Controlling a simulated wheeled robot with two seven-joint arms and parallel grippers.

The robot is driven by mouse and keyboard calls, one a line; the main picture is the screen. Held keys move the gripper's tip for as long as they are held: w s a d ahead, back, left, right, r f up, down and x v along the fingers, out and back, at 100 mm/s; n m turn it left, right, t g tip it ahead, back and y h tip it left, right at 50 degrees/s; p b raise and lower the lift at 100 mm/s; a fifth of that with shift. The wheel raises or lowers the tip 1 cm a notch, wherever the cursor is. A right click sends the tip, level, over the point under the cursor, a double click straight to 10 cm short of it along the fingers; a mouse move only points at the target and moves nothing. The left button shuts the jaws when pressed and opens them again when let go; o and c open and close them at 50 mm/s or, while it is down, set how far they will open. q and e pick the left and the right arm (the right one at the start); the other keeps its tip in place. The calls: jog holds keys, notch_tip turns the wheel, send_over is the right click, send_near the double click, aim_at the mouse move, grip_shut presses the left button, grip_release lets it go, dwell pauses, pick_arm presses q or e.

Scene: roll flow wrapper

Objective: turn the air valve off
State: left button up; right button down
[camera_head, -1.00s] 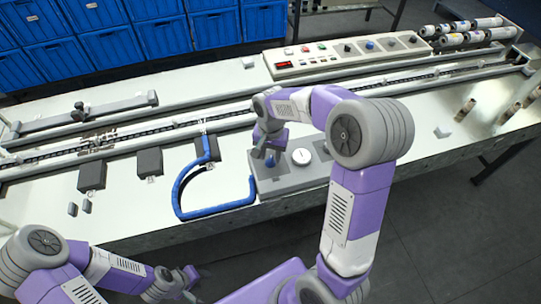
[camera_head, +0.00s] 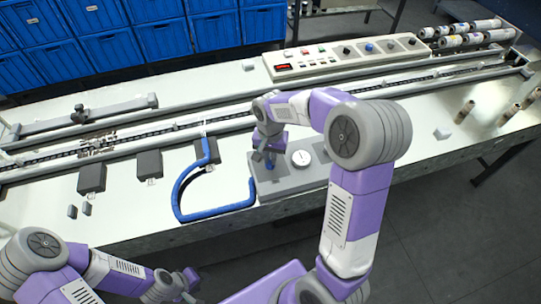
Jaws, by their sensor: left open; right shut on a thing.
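The air valve's blue handle (camera_head: 270,163) shows at the tips of my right gripper (camera_head: 269,157), above a grey panel (camera_head: 290,180) on the machine table. My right gripper is shut on the handle and partly hides it. A round white gauge (camera_head: 301,158) sits on the same panel, just right of the gripper. A blue hose (camera_head: 178,190) bends around to the panel's left side. My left gripper (camera_head: 190,284) is open and empty at the lower left, off the table's front edge.
A control box (camera_head: 345,57) with buttons and knobs stands at the back of the table. Rolls (camera_head: 466,34) lie at the back right. Dark blocks (camera_head: 92,177) sit along the conveyor. Blue crates (camera_head: 110,47) stand behind the table.

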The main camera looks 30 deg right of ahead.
jog(key=shift+n, duration=0.3)
jog(key=n+p, duration=0.1)
jog(key=n, duration=0.1)
jog(key=n+p, duration=0.1)
jog(key=n, duration=0.2)
jog(key=shift+w+a+r+n+p, duration=0.1)
jog(key=shift+a+n+p, duration=0.05)
jog(key=shift+n+p, duration=0.2)
jog(key=n+p, duration=0.2)
jog(key=n, duration=0.3)
jog(key=shift+a, duration=0.2)
jog(key=shift+n, duration=0.25)
jog(key=c, duration=1.1)
grip_release()
jog(key=shift+c, duration=0.2)
notch_tip(320, 180, up, 7)
jog(key=shift+r+p, duration=0.2)
jog(key=shift+p, duration=0.75)
